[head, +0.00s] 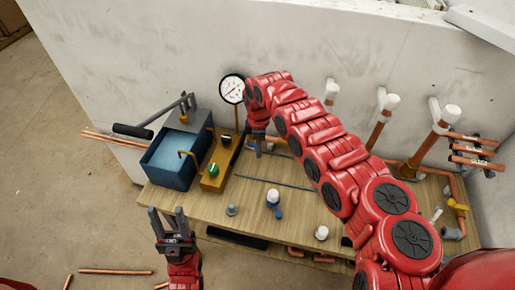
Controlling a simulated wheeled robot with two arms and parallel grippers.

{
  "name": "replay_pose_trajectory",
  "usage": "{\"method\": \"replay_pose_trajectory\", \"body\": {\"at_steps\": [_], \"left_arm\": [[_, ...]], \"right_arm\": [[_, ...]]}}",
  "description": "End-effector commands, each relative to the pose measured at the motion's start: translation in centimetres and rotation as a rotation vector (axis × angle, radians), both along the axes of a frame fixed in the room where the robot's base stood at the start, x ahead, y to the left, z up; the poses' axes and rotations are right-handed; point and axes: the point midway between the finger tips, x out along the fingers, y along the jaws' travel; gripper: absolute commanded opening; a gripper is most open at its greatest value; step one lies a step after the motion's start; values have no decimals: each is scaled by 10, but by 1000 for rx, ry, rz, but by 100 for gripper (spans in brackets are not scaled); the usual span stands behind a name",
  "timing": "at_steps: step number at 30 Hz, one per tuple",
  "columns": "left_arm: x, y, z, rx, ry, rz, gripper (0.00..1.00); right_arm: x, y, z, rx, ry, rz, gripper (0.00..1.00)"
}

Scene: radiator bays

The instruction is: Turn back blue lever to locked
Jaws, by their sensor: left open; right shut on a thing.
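My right arm reaches across the bench from the lower right, and its gripper (258,146) points down behind the yellow block's right end. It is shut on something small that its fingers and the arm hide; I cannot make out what. A small blue part (278,212) shows beside a white-capped piece (272,196) on the bench, apart from both grippers. I cannot tell whether it is a lever. No other blue lever shows clearly. My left gripper (168,212) is open and empty, fingers up, off the bench's front left corner.
A blue tank (172,168) with a long black-gripped handle (133,131) stands at the bench's left. Beside it are the yellow block (214,183) with a green knob (213,170) and a round gauge (232,89). White-capped copper pipes (384,115) rise along the wall.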

Motion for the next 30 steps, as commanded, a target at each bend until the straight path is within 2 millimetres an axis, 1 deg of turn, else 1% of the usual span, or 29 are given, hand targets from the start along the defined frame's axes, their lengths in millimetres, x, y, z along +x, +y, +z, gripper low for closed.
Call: {"method": "replay_pose_trajectory", "body": {"at_steps": [14, 15, 20, 30], "left_arm": [[0, 0, -1, 0, 0, 0, 50], [0, 0, -1, 0, 0, 0, 50], [0, 0, -1, 0, 0, 0, 50], [0, 0, -2, 0, 0, 0, 50]], "right_arm": [[0, -1, 0, -1, 1, 10, 0], [0, -1, 0, -1, 1, 9, 31], [0, -1, 0, -1, 1, 9, 59], [0, -1, 2, 0, -1, 9, 59]]}}
